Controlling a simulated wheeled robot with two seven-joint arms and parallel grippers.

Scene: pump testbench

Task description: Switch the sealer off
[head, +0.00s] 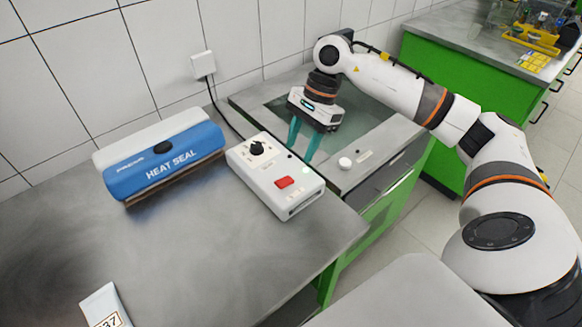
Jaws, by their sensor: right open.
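The heat sealer (165,160) is a blue and white box marked "HEAT SEAL" at the left of the grey worktop. My right gripper (302,155) is open, with teal fingers pointing down, just behind and right of the control box. It looks empty, and I cannot tell whether a finger touches the box. My left gripper is out of view.
A black cable runs from the control box to a white wall socket (203,64). A lower cabinet with a glass-like top panel (350,125) and a white round knob (345,163) lies beyond. A pouch (105,307) lies front left. The worktop's middle is clear.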

